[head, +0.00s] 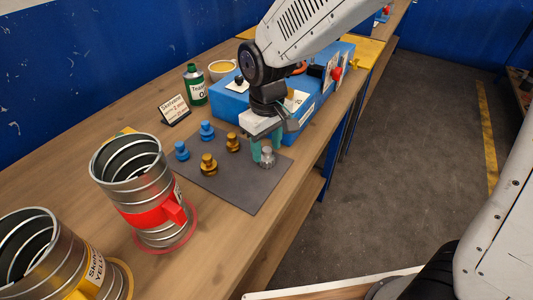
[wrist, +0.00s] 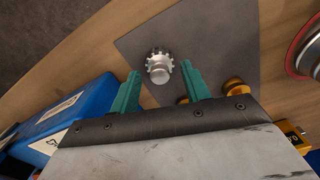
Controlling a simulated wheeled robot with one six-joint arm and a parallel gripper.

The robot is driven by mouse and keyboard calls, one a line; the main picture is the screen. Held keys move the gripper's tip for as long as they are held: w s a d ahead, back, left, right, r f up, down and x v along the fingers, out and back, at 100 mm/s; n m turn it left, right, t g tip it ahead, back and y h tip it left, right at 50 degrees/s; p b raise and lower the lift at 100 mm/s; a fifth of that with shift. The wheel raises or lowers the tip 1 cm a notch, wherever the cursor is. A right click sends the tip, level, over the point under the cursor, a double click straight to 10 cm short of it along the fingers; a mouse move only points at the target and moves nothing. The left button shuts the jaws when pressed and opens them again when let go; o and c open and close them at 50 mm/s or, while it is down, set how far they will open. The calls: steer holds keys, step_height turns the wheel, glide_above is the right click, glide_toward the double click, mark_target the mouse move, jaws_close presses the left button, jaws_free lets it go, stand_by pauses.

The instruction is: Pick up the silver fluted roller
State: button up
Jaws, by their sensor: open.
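The silver fluted roller (head: 267,157) stands upright on the dark grey mat (head: 248,190), near its right edge. In the wrist view the roller (wrist: 159,66) shows from above, just beyond the fingertips and roughly between them. My gripper (head: 262,150) has two teal fingers and is open and empty. It is close to the roller, on the blue box side of it in the head view. In the wrist view the open fingers (wrist: 160,75) point towards the roller, with a gap on both sides of it. I cannot tell the exact height of the fingertips over the mat.
Two brass rollers (head: 208,164) and two blue rollers (head: 182,150) stand on the mat. A blue box (head: 235,101) lies behind my gripper. Spiral duct cans with a red band (head: 150,215) and a yellow band (head: 88,288) stand left. A green bottle (head: 195,85) and a sign (head: 174,109) stand behind.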

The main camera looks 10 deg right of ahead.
steer(key=shift+f, duration=0.75)
jaws_close()
steer(key=shift+r, duration=0.15)
